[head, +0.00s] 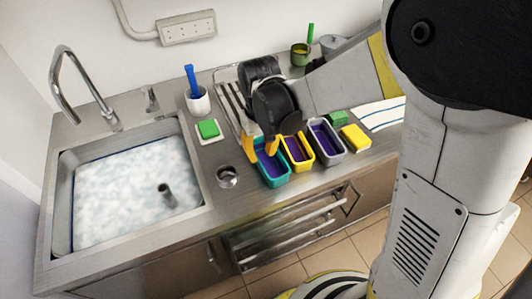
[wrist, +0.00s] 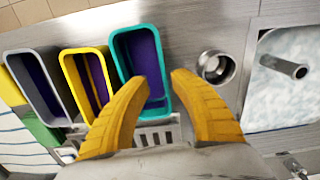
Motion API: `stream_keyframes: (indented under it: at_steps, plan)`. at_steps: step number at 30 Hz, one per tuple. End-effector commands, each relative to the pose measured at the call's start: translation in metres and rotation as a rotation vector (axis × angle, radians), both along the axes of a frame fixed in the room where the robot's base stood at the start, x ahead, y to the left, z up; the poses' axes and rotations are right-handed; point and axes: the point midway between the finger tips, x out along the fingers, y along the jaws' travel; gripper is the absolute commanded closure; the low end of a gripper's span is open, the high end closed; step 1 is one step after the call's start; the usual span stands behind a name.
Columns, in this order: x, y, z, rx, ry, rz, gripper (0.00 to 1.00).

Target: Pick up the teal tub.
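The teal tub (head: 276,181) stands upright on the steel counter at the left end of a row of three tubs, with a purple inside. In the wrist view the teal tub (wrist: 117,55) is the rightmost of the three. My gripper (head: 260,153) has yellow fingers and is open at the tub's sink side. In the wrist view my gripper (wrist: 160,80) has one fingertip over the tub's opening and the other outside its sink-side wall. That wall lies between the fingertips. I cannot tell how far the fingertips are above the rim, or whether they touch it.
A yellow tub (head: 298,152) and a grey tub (head: 326,143) stand close beside the teal one. A small steel cup (head: 227,177) sits between it and the sink (head: 135,190). A striped drainer (head: 229,100) lies behind. A green sponge (head: 208,129) is at the left.

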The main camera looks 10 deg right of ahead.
Motion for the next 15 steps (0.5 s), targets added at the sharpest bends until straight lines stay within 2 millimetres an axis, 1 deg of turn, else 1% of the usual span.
stream_keyframes:
  at_steps: [1,8,15]
  plan:
    - [0.001,0.0,-0.009,0.0,0.0,0.0,0.72]
    - [0.0,0.001,-0.024,0.0,-0.001,0.0,0.72]
    - [0.0,0.004,-0.061,0.0,-0.001,0.0,0.72]
